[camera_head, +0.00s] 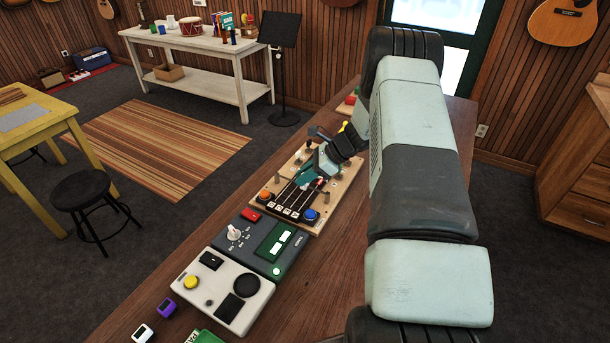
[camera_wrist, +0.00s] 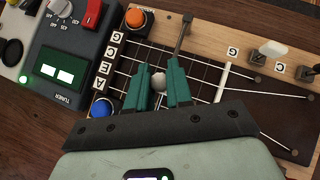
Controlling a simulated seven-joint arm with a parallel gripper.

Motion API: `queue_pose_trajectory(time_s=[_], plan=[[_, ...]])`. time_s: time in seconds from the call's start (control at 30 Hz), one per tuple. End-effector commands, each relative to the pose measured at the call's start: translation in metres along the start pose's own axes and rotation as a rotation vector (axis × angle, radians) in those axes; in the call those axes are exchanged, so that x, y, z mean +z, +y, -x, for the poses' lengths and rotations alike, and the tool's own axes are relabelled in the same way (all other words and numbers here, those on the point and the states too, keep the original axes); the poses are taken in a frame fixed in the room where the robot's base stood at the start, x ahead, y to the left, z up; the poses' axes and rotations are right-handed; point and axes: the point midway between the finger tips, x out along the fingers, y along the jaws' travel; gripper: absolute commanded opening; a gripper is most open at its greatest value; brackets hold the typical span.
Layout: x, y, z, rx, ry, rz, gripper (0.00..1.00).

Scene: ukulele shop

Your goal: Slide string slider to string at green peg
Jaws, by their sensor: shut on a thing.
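The wooden string board (camera_head: 345,190) lies on the brown bench, with several pale strings over a dark fretboard (camera_wrist: 133,58). Letter tiles (camera_wrist: 112,53) stand at the string ends. A round whitish knob, seemingly the string slider (camera_wrist: 158,81), sits over the strings between my green fingers. My gripper (camera_wrist: 160,70) is shut on this knob, low over the fretboard; in the head view my gripper (camera_head: 317,170) covers part of the board. A white-topped peg (camera_wrist: 271,48) shows at the far end. I cannot make out a green peg; my wrist hides part of that end.
An orange button (camera_wrist: 139,18) and a blue button (camera_wrist: 101,108) flank the letter tiles. A dark lever (camera_wrist: 181,36) rises close to my fingertips. A grey tuner (camera_head: 262,243) and a white box (camera_head: 224,290) stand beside the board. Bare bench lies right of them.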

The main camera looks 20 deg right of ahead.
Motion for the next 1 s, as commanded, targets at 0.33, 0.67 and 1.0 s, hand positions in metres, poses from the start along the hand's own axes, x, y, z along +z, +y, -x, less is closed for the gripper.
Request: queue_pose_trajectory(time_s=[0.33,0.67,1.0], plan=[[-0.003,0.001,0.003,-0.002,0.001,-0.002,0.00],[-0.020,0.014,0.020,0.000,0.002,-0.001,0.00],[-0.020,0.014,0.020,0.001,0.002,-0.001,0.45]])
